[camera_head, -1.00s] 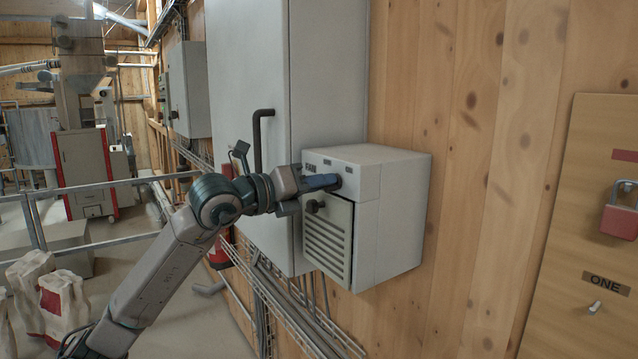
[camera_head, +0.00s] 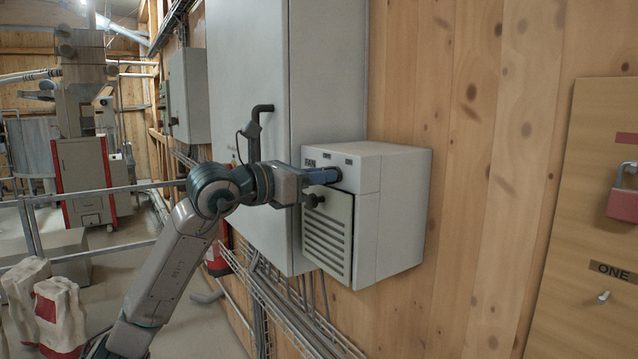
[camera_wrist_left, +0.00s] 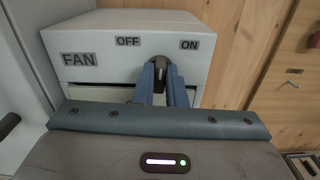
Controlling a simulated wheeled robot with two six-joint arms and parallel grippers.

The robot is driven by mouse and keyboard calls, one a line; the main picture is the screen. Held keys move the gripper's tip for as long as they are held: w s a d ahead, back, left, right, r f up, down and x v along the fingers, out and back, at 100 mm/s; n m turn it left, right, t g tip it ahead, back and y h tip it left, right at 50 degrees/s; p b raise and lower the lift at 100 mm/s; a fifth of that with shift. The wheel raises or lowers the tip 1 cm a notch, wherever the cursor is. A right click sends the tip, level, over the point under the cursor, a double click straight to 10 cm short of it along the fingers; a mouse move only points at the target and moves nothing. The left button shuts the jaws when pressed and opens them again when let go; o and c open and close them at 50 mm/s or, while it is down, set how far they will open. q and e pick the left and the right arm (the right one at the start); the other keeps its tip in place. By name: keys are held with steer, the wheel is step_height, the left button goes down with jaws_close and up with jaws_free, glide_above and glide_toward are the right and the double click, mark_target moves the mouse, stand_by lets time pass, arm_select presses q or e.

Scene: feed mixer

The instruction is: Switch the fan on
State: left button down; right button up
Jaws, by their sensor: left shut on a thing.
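The fan control box (camera_head: 400,205) is a pale grey box on the wooden wall, with a louvred front panel. In the left wrist view its face (camera_wrist_left: 100,45) carries a FAN label (camera_wrist_left: 79,59), an OFF label (camera_wrist_left: 127,41) at upper left and an ON label (camera_wrist_left: 189,45) at upper right. A dark switch knob (camera_wrist_left: 161,64) sits between and below OFF and ON. My left gripper (camera_head: 334,174) is shut on this knob, with its two blue fingers (camera_wrist_left: 162,84) on either side. The fingers partly hide the knob, and I cannot tell its exact setting. My right gripper is not in view.
A tall grey cabinet (camera_head: 245,70) with a dark handle (camera_head: 256,130) stands left of the box, close to my left arm. At right is a board (camera_head: 590,150) with a red padlock (camera_head: 623,204).

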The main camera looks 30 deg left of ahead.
arm_select(q)
steer(key=shift+d+m+b, duration=0.1)
steer(key=shift+m+b, duration=0.5)
steer(key=shift+m, duration=2.4)
steer(key=c, duration=1.5)
jaws_free()
steer(key=shift+s, duration=0.1)
